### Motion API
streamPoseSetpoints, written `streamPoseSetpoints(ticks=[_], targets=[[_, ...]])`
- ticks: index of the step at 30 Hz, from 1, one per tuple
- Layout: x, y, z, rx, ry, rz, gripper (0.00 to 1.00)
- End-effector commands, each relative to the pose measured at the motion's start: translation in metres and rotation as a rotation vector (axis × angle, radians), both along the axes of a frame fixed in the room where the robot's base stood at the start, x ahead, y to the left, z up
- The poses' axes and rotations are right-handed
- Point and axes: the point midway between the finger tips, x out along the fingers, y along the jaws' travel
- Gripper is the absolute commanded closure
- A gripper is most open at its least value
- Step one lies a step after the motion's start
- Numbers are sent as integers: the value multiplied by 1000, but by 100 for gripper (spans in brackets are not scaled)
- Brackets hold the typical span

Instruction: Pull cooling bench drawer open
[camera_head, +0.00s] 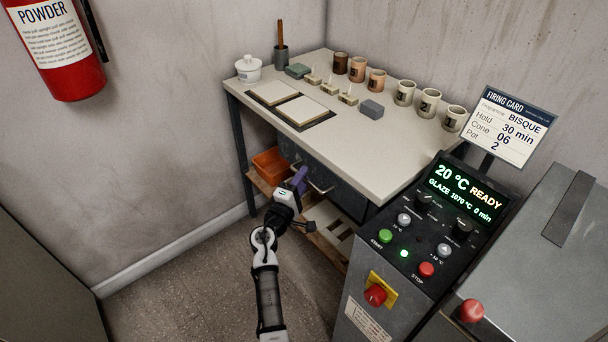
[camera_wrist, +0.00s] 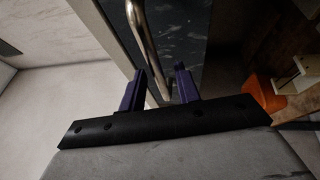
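The cooling bench (camera_head: 350,133) has a pale top and dark legs. Its dark grey drawer (camera_head: 345,186) sits under the top and looks shut. A bent metal bar handle (camera_head: 320,187) is on the drawer front, partly hidden by my gripper (camera_head: 299,178). In the wrist view, the handle (camera_wrist: 148,40) runs down from the top edge, and its lower end lies between the two purple fingers of my gripper (camera_wrist: 161,72). The fingers are apart, with a visible gap beside the bar. I cannot tell whether either finger touches it. The dark drawer front (camera_wrist: 190,35) lies beyond.
An orange bin (camera_head: 270,164) stands on the wooden lower shelf (camera_head: 325,238); the bin also shows in the wrist view (camera_wrist: 263,98). The kiln control panel (camera_head: 430,225) stands right of my arm. Mugs and tiles sit on the bench. The floor to the left is clear.

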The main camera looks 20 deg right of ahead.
Motion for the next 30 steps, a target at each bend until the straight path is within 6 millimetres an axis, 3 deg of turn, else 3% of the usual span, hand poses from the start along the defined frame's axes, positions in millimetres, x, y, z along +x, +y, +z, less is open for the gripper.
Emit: streamPoseSetpoints(ticks=[13,21,30], targets=[[8,-9,2,1,0,0,68],[8,-8,2,1,0,0,100],[7,-8,1,1,0,0,100]])
